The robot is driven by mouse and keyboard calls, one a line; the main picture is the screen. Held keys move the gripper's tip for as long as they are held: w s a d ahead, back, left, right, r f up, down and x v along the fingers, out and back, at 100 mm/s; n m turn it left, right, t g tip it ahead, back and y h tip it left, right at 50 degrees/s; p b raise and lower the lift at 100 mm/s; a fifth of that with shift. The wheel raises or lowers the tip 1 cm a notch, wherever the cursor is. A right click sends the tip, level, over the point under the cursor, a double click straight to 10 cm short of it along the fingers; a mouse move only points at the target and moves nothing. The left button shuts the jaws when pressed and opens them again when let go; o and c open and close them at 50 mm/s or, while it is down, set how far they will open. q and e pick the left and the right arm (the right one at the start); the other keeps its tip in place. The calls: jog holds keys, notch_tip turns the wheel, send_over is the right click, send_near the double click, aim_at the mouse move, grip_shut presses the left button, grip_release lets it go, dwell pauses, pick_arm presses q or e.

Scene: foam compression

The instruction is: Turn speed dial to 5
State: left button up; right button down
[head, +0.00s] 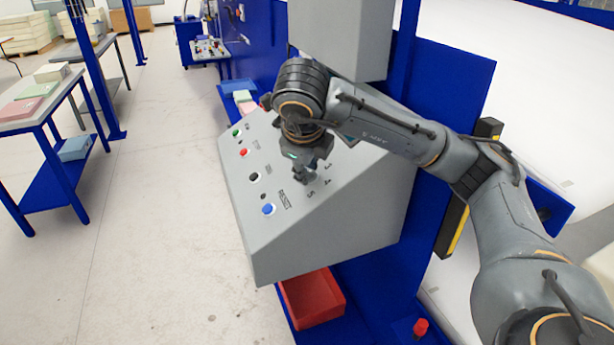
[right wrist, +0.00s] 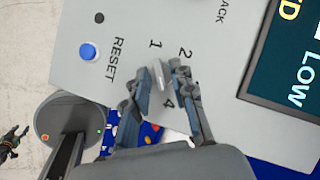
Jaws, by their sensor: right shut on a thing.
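The grey sloped control panel (head: 345,205) carries the speed dial, with printed numbers around it. In the right wrist view the dial (right wrist: 163,75) shows as a light grey bar between my fingers. The 1, 2 and 4 are readable there; the 3 and 5 are hidden. In the head view the 3, 4 and 5 show beside my fingers, while the dial is hidden. My right gripper (head: 304,176) reaches down to the panel and is shut on the dial; it also shows in the right wrist view (right wrist: 161,74). The number the dial points at cannot be told.
A blue RESET button (head: 268,209) and black, red and green buttons line the panel's left side. A screen (right wrist: 285,70) sits on the panel near my gripper. A red bin (head: 312,298) is below. Open floor (head: 150,220) lies left.

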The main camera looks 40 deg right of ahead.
jog(key=m, duration=0.1)
jog(key=m+h+p, duration=0.1)
jog(key=shift+a+r+m+h, duration=0.1)
jog(key=shift+a+m+h, duration=0.05)
jog(key=shift+m+h, duration=0.15)
jog(key=m+h+p, duration=0.1)
jog(key=m+p, duration=0.1)
jog(key=m+h+p, duration=0.1)
jog(key=m+p, duration=0.1)
jog(key=p, duration=0.1)
jog(key=m+h+p, duration=0.1)
jog(key=m+p, duration=0.1)
jog(key=shift+a, duration=0.25)
jog(key=m+p, duration=0.1)
jog(key=m+h+p, duration=0.1)
jog(key=shift+w+f+m+g+p, duration=0.1)
jog(key=shift+f+m+g+p, duration=0.1)
jog(key=shift+m+g+p, duration=0.15)
jog(key=shift+a+f+m+h+p, duration=0.1)
jog(key=shift+f+m+h+p, duration=0.05)
jog(key=shift+m+h+p, duration=0.3)
jog(key=shift+f, duration=0.1)
jog(key=c, duration=1.4)
grip_release()
jog(key=shift+c, duration=0.2)
